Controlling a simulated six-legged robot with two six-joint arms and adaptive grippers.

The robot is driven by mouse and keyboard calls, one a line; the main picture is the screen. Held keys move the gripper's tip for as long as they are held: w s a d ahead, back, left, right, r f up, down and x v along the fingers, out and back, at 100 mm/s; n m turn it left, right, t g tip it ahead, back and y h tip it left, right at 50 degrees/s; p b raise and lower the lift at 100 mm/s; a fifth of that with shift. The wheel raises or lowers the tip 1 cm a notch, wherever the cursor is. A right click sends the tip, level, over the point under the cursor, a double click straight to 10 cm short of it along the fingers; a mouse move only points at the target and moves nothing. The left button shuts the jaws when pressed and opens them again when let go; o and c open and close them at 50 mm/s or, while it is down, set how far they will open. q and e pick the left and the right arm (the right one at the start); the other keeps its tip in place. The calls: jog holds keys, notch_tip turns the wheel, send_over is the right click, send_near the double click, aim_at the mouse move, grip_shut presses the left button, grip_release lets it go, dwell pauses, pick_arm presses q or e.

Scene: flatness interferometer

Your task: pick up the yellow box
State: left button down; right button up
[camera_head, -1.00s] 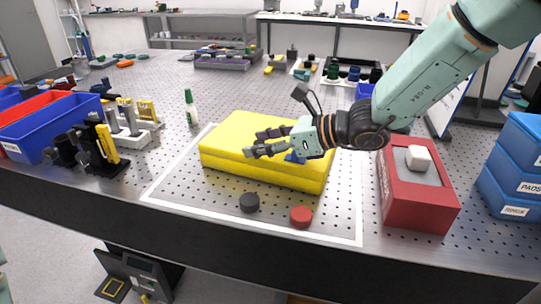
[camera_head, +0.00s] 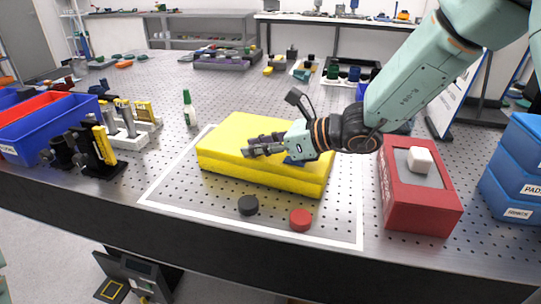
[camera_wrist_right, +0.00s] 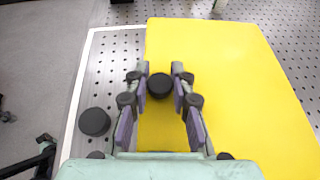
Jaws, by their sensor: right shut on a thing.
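The yellow box (camera_head: 225,165) is a wide, flat block with a seam along its side, lying inside the white outline on the perforated table. My right gripper (camera_head: 252,149) is over its top, reaching in from the right. In the right wrist view, the right gripper (camera_wrist_right: 160,84) is closed on a small black round knob (camera_wrist_right: 160,86), seen against the left part of the box's yellow top (camera_wrist_right: 230,80). Whether the knob is fixed to the box cannot be told. The box shows no clear gap from the table. My left gripper is not in view.
A black puck (camera_head: 248,205) and a red puck (camera_head: 301,219) lie in front of the box. A red case (camera_head: 420,210) and blue bins (camera_head: 515,175) stand right. A green-capped bottle (camera_head: 189,110) and black-yellow holders (camera_head: 100,150) stand left.

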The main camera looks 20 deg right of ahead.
jog(key=shift+w+d, duration=0.2)
grip_shut()
